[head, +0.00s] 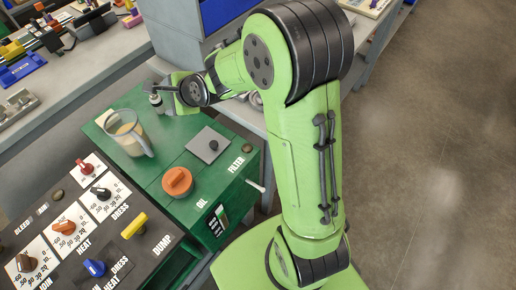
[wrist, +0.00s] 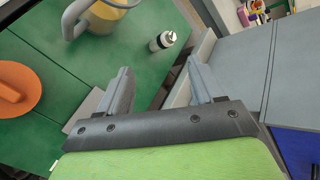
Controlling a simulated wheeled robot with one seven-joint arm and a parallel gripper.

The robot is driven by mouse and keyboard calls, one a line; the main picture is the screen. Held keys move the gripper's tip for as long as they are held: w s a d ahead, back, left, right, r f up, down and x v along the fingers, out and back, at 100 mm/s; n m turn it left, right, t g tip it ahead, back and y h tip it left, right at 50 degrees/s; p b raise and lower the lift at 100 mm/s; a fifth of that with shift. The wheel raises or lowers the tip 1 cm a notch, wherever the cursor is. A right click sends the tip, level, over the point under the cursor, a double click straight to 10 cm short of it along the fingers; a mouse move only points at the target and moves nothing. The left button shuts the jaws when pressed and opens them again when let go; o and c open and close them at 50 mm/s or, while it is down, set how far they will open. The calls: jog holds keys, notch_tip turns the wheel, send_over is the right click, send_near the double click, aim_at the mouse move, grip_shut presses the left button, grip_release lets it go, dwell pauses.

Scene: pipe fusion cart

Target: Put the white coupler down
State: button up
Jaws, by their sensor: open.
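A small white cylinder with dark bands (wrist: 162,40), which looks like the white coupler, stands on the green cart top in the wrist view. It lies just beyond my fingertips, apart from them. In the head view it shows beside my gripper near the green top's far edge (head: 155,98). My gripper (wrist: 158,68) is open, with nothing between its two grey fingers. In the head view my arm's end partly hides the fingers, so their exact gap to the cylinder cannot be told there.
A clear jug with yellowish contents (head: 128,133) stands on the green top (head: 165,160). An orange cap (head: 177,181) and a grey square plate (head: 208,145) are nearer. A dark control panel with several knobs (head: 75,240) is at lower left. A grey bench (head: 85,75) lies beyond.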

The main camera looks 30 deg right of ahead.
jog(key=s+d+r+n+g+h, duration=0.1)
jog(key=s+d+r+n, duration=0.1)
jog(key=s+n, duration=0.4)
jog(key=s+d+r+n+g+h, duration=0.1)
jog(key=s+n, duration=0.6)
jog(key=s, duration=0.7)
jog(key=s+d+r+n+g+h, duration=0.2)
jog(key=s+d+r+n, duration=0.2)
jog(key=s, duration=0.7)
jog(key=d+n, duration=0.1)
jog(key=n, duration=0.1)
jog(key=shift+d+r+n, duration=0.3)
